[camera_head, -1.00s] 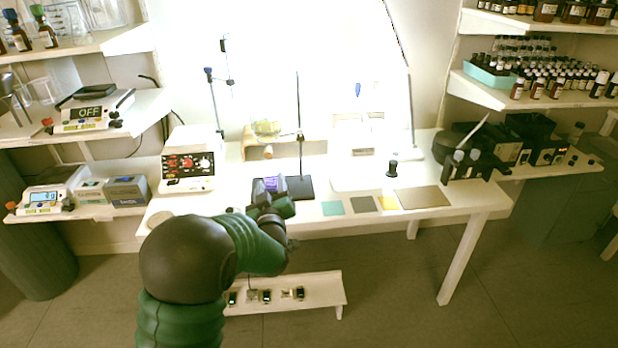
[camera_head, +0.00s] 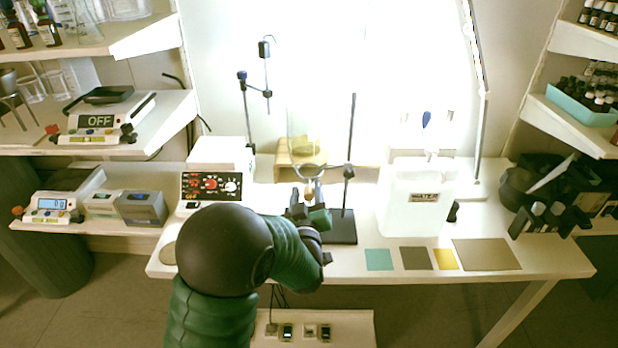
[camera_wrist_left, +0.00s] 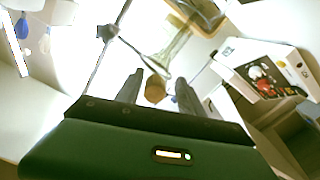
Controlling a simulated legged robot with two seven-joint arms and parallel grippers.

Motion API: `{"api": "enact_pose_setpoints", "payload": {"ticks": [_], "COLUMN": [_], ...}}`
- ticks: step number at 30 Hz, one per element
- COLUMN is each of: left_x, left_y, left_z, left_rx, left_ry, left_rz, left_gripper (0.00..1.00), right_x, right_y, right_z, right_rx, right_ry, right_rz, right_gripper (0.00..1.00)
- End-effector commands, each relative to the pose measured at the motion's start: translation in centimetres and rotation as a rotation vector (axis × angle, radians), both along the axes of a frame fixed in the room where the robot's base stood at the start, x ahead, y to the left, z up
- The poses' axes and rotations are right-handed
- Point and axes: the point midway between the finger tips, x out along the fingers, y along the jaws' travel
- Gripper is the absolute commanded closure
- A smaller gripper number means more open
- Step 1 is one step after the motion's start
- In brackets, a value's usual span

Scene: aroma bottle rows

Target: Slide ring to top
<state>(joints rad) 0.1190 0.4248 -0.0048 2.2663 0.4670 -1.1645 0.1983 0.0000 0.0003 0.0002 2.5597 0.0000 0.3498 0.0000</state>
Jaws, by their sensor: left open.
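A ring stand has a dark base (camera_head: 342,230) and a thin upright rod (camera_head: 352,130). A ring (camera_head: 310,172) reaches left from a clamp (camera_head: 348,172) on the rod, below mid-height. My left gripper (camera_head: 308,192) is open just under and in front of the ring, left of the rod. In the left wrist view, its two fingers (camera_wrist_left: 158,88) point up the picture with an orange-brown round piece (camera_wrist_left: 155,89) seen between them. I cannot tell whether they touch it. The clamp (camera_wrist_left: 108,32) and rod show at upper left there. My right gripper is not in view.
A clear glass vessel on a wooden stand (camera_head: 283,158) is behind the ring. A control box (camera_head: 212,187) stands left, and a white jug (camera_head: 415,200) right. Coloured squares, including a teal one (camera_head: 379,260), lie near the table's front edge.

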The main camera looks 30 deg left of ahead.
Motion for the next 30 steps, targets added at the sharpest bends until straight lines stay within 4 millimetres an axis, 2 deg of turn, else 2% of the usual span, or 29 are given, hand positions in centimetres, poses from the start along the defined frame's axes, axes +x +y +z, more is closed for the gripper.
{"api": "enact_pose_setpoints", "payload": {"ticks": [9, 18, 20, 30], "left_x": [-0.1, 0.06, 0.06, 0.04], "left_y": [-0.47, -0.02, -0.03, 0.04], "left_z": [0.13, -0.09, -0.06, 0.0], "left_rx": [0.004, -0.001, -0.001, 0.001], "left_ry": [0.001, 0.0, 0.0, -0.001], "left_rz": [-0.001, -0.003, -0.001, 0.002], "left_gripper": [0.55, 0.94, 1.0, 1.0], "right_x": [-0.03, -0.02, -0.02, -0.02], "right_y": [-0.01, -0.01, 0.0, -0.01], "right_z": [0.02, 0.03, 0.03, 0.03], "right_rx": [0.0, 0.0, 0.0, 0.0], "right_ry": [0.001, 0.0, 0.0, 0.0], "right_rz": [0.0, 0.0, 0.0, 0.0], "right_gripper": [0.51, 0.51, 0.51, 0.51]}}
